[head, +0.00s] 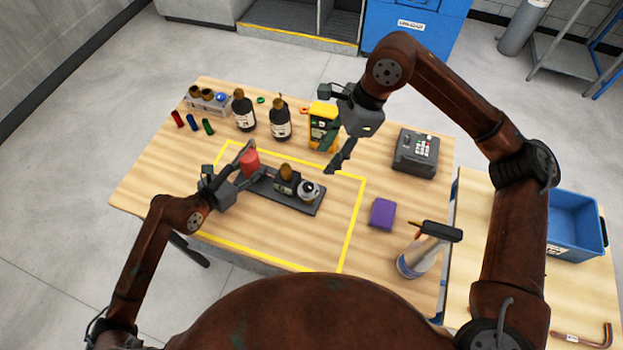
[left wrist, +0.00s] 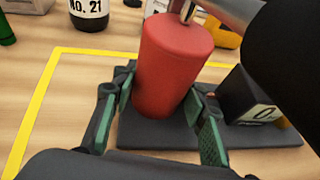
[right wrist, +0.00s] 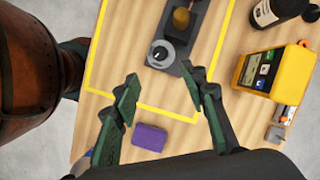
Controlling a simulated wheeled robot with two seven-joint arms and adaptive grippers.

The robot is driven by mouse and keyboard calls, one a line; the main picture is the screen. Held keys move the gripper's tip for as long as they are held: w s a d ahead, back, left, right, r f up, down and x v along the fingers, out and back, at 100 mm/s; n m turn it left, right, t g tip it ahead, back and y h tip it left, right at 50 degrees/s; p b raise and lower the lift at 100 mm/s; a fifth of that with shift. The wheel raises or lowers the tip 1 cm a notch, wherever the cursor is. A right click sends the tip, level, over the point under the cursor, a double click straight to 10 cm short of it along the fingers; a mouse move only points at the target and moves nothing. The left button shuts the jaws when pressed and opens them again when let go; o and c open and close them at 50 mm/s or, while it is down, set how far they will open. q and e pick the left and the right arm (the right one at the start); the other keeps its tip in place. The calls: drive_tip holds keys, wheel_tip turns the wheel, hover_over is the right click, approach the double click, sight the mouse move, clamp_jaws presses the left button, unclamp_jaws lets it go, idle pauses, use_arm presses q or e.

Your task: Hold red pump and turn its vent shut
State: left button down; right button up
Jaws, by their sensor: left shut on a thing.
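The red pump (head: 250,162), a red cylinder, stands at the left end of a dark base plate (head: 312,206). It also shows in the left wrist view (left wrist: 170,70). My left gripper (head: 243,177) is shut on it, with a green-padded finger on each side. A metal stem and a large black shape cross above its top in the left wrist view; I cannot tell which part is the vent. A round silver dial (right wrist: 160,53) sits at the plate's other end. My right gripper (right wrist: 168,92) is open and empty, above the table right of the plate.
A purple block (head: 382,213) and a spray-type bottle (head: 415,262) lie to the right.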

sight(308, 186)
drive_tip(key=shift+n, duration=0.5)
drive_tip(key=x, duration=1.2)
drive_tip(key=shift+c, duration=0.2)
drive_tip(key=shift+d, duration=0.1)
clamp_jaws()
